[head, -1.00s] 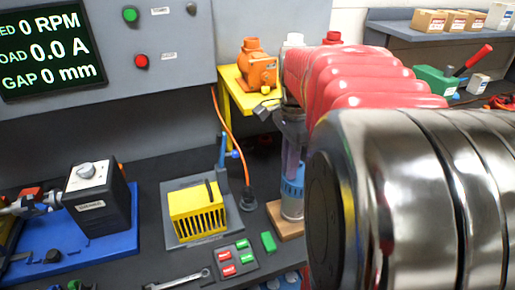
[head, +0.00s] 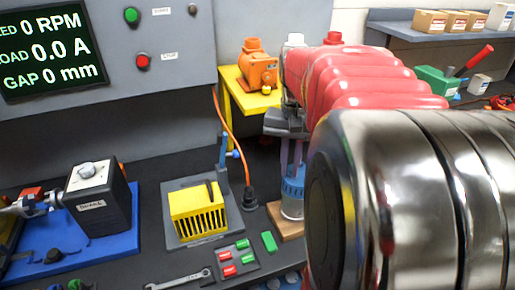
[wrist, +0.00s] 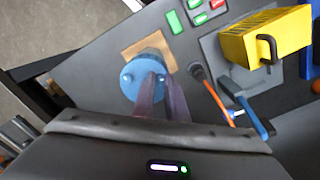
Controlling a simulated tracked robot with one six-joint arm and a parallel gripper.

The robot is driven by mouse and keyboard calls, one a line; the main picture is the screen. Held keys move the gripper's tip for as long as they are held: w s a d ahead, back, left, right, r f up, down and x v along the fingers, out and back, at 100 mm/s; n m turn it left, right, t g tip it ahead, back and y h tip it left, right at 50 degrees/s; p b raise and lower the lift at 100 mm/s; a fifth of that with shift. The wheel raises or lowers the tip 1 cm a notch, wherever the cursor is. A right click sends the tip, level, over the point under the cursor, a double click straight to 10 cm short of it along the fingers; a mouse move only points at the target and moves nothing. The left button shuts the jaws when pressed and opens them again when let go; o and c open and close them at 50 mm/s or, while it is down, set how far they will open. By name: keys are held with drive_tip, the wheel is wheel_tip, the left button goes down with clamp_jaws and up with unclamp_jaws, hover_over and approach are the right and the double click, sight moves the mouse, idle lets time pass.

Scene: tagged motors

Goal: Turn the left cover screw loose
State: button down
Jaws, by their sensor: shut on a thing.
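The motor (head: 292,204) stands upright on a wooden block, with a blue cover (head: 293,184) on top. In the wrist view the round blue cover (wrist: 136,92) shows one small screw (wrist: 126,77) near its edge, clear of my fingers. My gripper (head: 291,172) points straight down onto the cover. In the wrist view my gripper (wrist: 158,77) has its purple fingertips close together at the cover's other side, shut on the left cover screw. The screw itself is hidden between the fingertips.
A yellow slotted box (head: 197,212) with a blue-handled lever stands left of the motor. An orange cable (head: 226,125) runs to a black plug close by. Green and red blocks (head: 233,258) lie in front. A brake unit (head: 97,200) stands farther left.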

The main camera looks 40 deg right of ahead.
drive_tip(key=n, duration=0.5)
drive_tip(key=shift+n, duration=0.3)
drive_tip(key=n, duration=0.5)
drive_tip(key=shift+f+n, duration=0.1)
drive_tip(key=shift+n, duration=0.2)
drive_tip(key=n, duration=1.1)
drive_tip(key=shift+n, duration=0.3)
drive_tip(key=shift+d, duration=0.1)
idle(0.3)
drive_tip(key=c, duration=1.7)
unclamp_jaws()
drive_tip(key=shift+c, duration=0.2)
